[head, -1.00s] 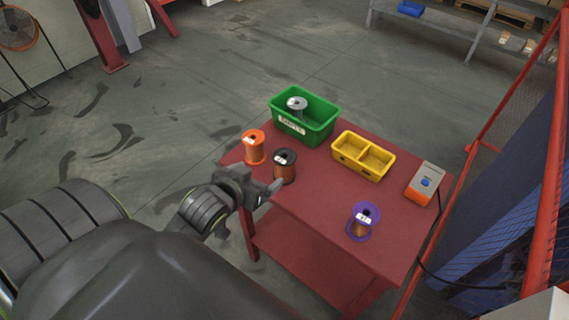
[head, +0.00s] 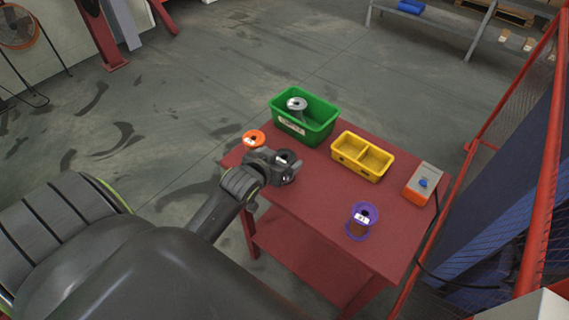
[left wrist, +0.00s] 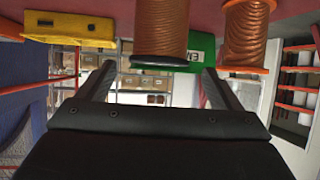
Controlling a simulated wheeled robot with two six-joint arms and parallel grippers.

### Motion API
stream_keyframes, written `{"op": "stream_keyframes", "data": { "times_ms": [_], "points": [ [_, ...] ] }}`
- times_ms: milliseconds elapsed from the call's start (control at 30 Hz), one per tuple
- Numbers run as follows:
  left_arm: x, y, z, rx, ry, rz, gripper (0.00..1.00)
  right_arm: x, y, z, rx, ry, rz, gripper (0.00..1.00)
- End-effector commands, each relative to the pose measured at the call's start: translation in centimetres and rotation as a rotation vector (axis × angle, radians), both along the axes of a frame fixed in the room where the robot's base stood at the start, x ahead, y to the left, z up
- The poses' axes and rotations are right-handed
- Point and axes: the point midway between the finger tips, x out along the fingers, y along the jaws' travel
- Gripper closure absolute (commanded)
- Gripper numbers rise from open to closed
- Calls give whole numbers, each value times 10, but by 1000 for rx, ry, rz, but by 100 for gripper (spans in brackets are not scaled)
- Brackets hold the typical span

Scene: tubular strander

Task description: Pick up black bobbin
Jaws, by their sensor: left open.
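The black bobbin (head: 287,156), wound with copper-brown wire, stands on the red table and is partly hidden behind my left gripper (head: 284,170) in the head view. My left gripper is open, right at the bobbin's near side. In the left wrist view, which is upside down, the black bobbin (left wrist: 160,30) shows ahead, between the lines of the two spread fingers (left wrist: 158,74). I cannot tell whether the fingers reach around it. My right gripper is not in view.
An orange bobbin (head: 254,138) stands close beside it on the left. A green bin (head: 318,134) holding a grey bobbin (head: 297,105) is behind. A yellow divided tray (head: 344,161), a purple bobbin (head: 359,232) and a button box (head: 422,187) are farther right. The table's (head: 316,210) middle is clear.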

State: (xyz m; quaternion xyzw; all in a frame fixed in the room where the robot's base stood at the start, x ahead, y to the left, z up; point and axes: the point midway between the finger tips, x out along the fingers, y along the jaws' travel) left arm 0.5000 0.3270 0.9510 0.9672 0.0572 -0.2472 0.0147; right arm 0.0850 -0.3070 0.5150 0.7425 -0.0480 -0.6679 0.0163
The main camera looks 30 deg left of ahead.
Motion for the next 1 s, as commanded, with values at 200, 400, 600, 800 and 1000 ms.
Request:
{"op": "stream_keyframes", "data": {
  "times_ms": [200,400,600,800,1000],
  "points": [
    [8,0,-5,-1,0,0,13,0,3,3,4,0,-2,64],
    [25,1,-19,-1,1,0,13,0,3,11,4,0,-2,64],
    [41,3,-30,1,1,0,13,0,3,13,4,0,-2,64],
    [45,3,-32,1,0,0,13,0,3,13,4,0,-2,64],
    [45,3,-32,0,0,0,20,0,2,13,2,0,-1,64]
  ]
}}
